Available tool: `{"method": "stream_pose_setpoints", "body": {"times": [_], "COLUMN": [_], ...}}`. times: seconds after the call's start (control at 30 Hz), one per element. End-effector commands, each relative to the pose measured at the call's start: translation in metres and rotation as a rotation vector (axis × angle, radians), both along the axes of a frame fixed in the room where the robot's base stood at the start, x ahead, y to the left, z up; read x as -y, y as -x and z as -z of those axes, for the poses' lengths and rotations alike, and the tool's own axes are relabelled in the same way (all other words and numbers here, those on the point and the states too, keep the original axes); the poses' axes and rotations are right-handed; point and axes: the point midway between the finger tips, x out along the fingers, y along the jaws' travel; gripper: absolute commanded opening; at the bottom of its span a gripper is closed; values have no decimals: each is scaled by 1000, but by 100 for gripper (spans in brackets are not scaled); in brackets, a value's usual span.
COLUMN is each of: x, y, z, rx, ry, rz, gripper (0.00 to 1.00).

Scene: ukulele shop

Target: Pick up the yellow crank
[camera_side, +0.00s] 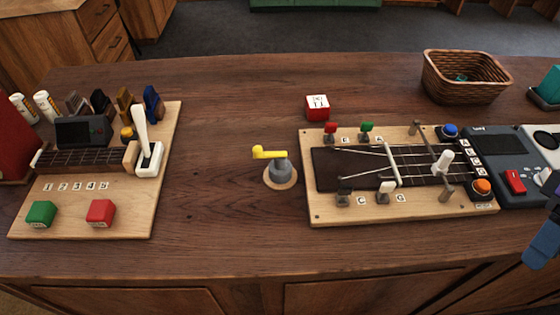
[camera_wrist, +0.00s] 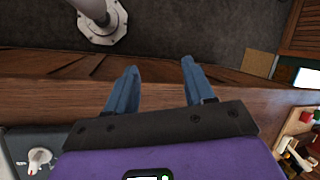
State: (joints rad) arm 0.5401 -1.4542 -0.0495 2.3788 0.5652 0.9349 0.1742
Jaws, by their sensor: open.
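The yellow crank (camera_side: 268,153) sits on top of a small grey post on a round wooden base, near the middle of the table, with its arm pointing left. My gripper (camera_side: 541,246) is at the far right edge of the side view, mostly cut off, well away from the crank. In the wrist view my gripper (camera_wrist: 158,82) has two blue fingers spread apart with nothing between them. The crank does not show in the wrist view.
A wooden board (camera_side: 312,217) with strings, pegs and buttons lies right of the crank. Another board (camera_side: 130,230) with a white lever and coloured blocks lies left. A red block (camera_side: 318,107) and wicker basket (camera_side: 464,78) stand behind. The table around the crank is clear.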

Motion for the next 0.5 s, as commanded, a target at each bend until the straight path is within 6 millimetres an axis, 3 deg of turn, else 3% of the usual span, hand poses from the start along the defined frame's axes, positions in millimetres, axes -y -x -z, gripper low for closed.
{"method": "stream_pose_setpoints", "body": {"times": [0.27, 0.5], "x": [-87, -155], "y": [-43, -104], "z": [-4, -7], "rx": [-319, -592], "ry": [-52, -117], "rz": [497, 922], "gripper": [53, 53]}}
